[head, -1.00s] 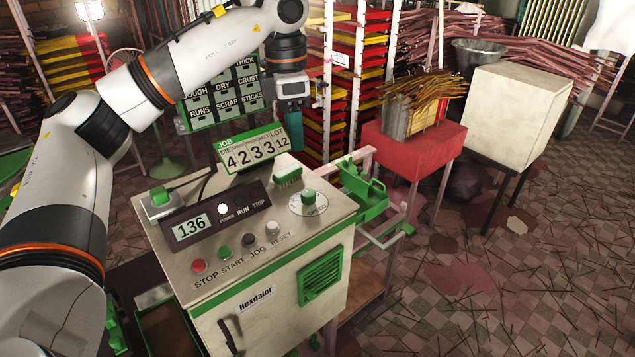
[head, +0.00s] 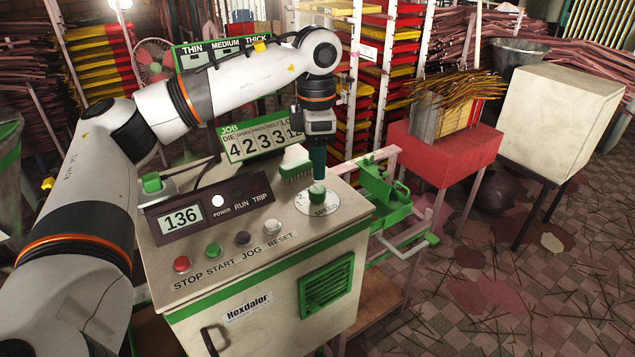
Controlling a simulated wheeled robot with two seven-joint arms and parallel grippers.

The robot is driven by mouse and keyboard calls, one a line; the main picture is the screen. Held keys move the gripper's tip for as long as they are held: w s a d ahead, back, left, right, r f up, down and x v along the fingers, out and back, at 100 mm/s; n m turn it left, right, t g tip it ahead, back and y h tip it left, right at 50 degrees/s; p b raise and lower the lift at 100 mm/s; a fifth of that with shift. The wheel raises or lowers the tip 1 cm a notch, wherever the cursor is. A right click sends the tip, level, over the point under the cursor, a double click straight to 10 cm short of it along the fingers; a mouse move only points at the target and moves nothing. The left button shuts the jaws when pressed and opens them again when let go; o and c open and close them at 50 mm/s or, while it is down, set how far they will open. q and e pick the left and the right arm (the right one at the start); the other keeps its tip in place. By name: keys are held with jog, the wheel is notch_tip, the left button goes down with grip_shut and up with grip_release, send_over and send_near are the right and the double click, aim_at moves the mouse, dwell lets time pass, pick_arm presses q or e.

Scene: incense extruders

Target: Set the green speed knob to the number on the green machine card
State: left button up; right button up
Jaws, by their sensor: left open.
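The green speed knob (head: 317,194) sits on a white dial plate (head: 304,205) marked SPEED, on top of the green and cream machine (head: 225,250). My left gripper (head: 318,180) points straight down right above the knob. It is open; its fingertips are at or just over the knob's top, and I cannot tell whether they touch it. The green job card (head: 258,150) stands at the back of the machine top, with DIE, SPEED and other headings over large digits; my arm hides its right end. The display (head: 180,219) reads 136. My right gripper is not in view.
STOP (head: 181,264), START (head: 213,250), JOG and RESET buttons line the panel front. A red stand (head: 445,150) with incense sticks and a pale box (head: 560,105) stand right.

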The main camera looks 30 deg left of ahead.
aim_at(317, 189)
pick_arm(q)
notch_tip(317, 189, down, 7)
jog(key=shift+w+r+p, duration=0.1)
jog(key=shift+p, duration=0.5)
jog(key=c, duration=1)
jog(key=shift+n, duration=0.3)
jog(key=n+b, duration=0.1)
jog(key=n, duration=0.2)
jog(key=shift+n+b, duration=0.6)
jog(key=shift+n, duration=1)
jog(key=shift+w, duration=0.1)
